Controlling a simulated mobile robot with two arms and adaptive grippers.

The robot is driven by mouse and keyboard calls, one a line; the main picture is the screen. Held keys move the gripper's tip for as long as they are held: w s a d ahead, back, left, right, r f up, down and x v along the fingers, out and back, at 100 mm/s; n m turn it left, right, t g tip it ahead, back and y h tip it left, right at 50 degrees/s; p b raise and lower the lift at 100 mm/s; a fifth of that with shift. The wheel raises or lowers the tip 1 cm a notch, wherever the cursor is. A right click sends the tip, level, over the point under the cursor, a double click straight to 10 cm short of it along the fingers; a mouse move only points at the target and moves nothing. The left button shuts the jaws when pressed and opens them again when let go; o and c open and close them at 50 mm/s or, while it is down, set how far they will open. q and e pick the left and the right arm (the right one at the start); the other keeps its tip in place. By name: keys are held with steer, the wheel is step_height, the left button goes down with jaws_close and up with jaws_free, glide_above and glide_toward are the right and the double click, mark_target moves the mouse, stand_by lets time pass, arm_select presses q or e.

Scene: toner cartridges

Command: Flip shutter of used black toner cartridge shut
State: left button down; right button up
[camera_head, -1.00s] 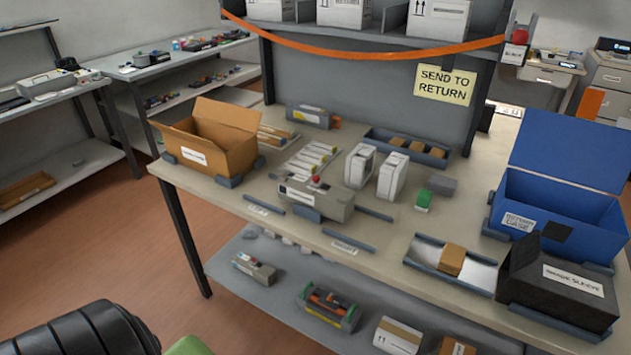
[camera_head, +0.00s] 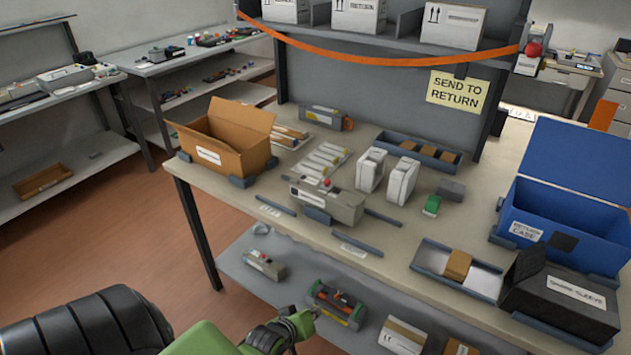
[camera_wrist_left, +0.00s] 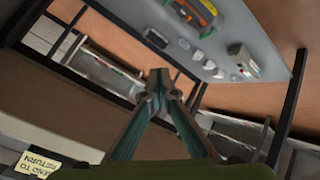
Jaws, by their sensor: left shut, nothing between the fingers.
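A grey boxy unit with a red knob (camera_head: 328,203) lies at the middle front of the table; it looks like a cartridge. A similar grey unit with an orange end (camera_head: 322,116) lies at the back. I cannot tell which is the used black one, nor see how a shutter stands. My left gripper (camera_head: 305,322) is in front of the table, at about lower shelf height, by a dark tray with orange and green parts (camera_head: 337,303). Its fingers come together, empty, in the left wrist view (camera_wrist_left: 159,78). My right gripper is not in view.
An open cardboard box (camera_head: 222,150) stands at the left of the table. A blue case (camera_head: 560,215) and a black sleeve box (camera_head: 562,290) stand at the right. White boxes (camera_head: 387,177) stand mid-table. The lower shelf (camera_head: 262,285) juts below the tabletop.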

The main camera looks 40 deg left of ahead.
arm_select(q)
steer(key=w+a+r+n+t, duration=0.1)
steer(key=r, duration=0.4)
steer(key=w+a+r+n+t+y, duration=0.1)
steer(key=w+a+r, duration=0.1)
steer(key=r, duration=0.3)
steer(key=w+a+r+n+t+p, duration=0.1)
steer(key=a+r, duration=0.1)
steer(key=r, duration=0.4)
steer(key=shift+w+r+n, duration=0.1)
steer(key=shift+w+n, duration=0.15)
steer(key=shift+n, duration=0.05)
steer(key=n+t+y, duration=0.3)
steer(key=n+y, duration=0.1)
steer(key=n, duration=0.2)
glide_toward(315, 192)
steer(key=s+a+r, duration=0.2)
steer(key=a+r, duration=0.1)
steer(key=shift+s+a+r, duration=0.1)
steer(key=shift+a+r, duration=0.05)
steer(key=shift+a, duration=0.05)
